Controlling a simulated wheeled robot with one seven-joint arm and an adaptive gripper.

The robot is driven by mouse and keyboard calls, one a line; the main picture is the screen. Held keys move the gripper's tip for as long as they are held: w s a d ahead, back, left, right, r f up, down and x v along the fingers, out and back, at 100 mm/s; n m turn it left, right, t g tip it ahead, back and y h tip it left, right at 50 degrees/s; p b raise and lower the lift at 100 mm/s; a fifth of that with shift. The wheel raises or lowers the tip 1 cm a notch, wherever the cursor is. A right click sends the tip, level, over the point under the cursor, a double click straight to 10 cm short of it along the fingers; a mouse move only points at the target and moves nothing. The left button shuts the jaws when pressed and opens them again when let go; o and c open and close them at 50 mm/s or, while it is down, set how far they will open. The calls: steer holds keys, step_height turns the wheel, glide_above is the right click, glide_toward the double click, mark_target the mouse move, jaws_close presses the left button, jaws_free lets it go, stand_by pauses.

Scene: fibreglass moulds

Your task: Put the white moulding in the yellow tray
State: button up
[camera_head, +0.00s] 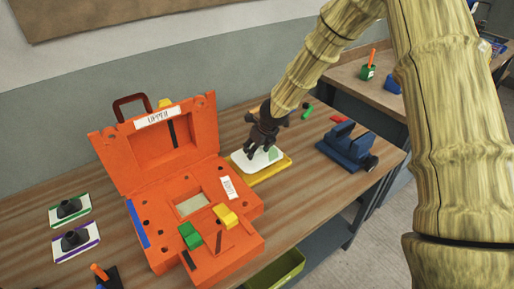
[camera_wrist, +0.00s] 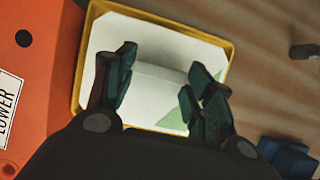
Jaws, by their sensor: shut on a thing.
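The white moulding (camera_head: 250,165) is a flat white piece with a pale green patch at one corner. A raised white block (camera_wrist: 160,80) shows between my fingers in the wrist view. The yellow tray (camera_head: 273,174) is shallow and lies on the bench right of the orange mould; its rim (camera_wrist: 80,70) frames the moulding in the wrist view. My gripper (camera_head: 254,153) points down and is shut on the moulding's raised part, with a finger on each side (camera_wrist: 160,88). The moulding is over or within the tray; I cannot tell whether it touches the tray floor.
The open orange mould (camera_head: 180,190) stands close left of the tray, with green (camera_head: 190,235) and yellow (camera_head: 226,215) blocks on it. A blue vice (camera_head: 345,148) is to the right. Two dark-handled pieces (camera_head: 72,240) lie at far left. Bare bench lies in front of the tray.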

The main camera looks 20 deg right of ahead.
steer(key=o, duration=1.1)
steer(key=shift+f, duration=0.1)
steer(key=shift+o, duration=0.2)
steer(key=b+v, duration=0.1)
steer(key=v, duration=1.1)
steer(key=shift+b, duration=0.35)
